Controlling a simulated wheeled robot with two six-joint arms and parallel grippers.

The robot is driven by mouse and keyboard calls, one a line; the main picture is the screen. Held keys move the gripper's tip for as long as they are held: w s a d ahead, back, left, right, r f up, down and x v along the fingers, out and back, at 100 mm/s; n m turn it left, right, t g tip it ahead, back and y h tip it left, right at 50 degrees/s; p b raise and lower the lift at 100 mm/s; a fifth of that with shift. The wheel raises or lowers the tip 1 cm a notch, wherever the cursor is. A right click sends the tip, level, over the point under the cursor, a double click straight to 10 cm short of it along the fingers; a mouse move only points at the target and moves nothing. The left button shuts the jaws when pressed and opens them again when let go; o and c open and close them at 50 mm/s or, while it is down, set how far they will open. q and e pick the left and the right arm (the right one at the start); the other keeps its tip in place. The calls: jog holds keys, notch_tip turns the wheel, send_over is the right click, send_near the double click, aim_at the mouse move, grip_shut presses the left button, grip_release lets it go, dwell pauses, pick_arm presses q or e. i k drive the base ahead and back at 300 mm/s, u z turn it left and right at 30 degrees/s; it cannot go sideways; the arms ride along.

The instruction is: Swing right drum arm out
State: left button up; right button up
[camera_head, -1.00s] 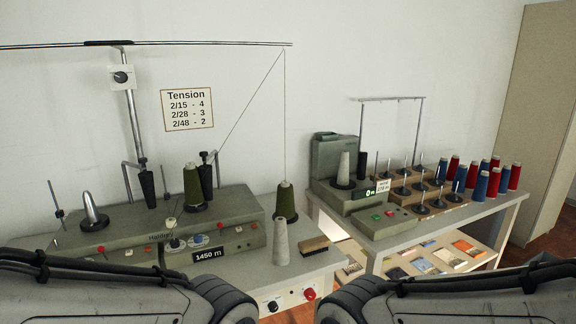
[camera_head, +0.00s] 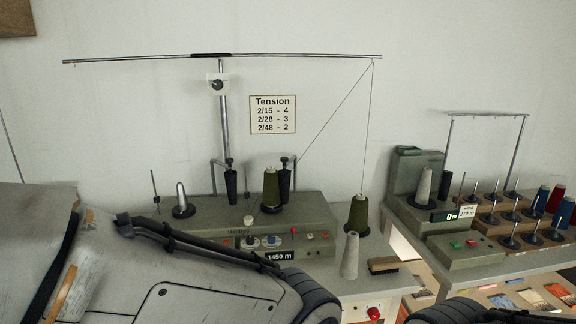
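The winder (camera_head: 210,222) stands on the left table, a long grey-green machine with knobs and a "1450 m" display. Its right drum arm carries a black drum (camera_head: 285,185) just behind an olive-green cone (camera_head: 271,188). The left black drum (camera_head: 231,185) hangs on its own arm near the upright post. A yarn runs from the overhead bar down toward the right drum and cone. My arms show in the foreground, but both grippers are out of view.
A second olive cone (camera_head: 358,213), a bare grey cone (camera_head: 350,256) and a brush (camera_head: 383,265) stand right of the winder. A second machine (camera_head: 415,172) with several spindles and coloured cones is on the right table. A tension sign (camera_head: 272,115) hangs on the wall.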

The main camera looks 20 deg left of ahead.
aim_at(284, 187)
jog(key=u, duration=0.7)
jog(key=i, duration=1.3)
jog(key=z, duration=0.7)
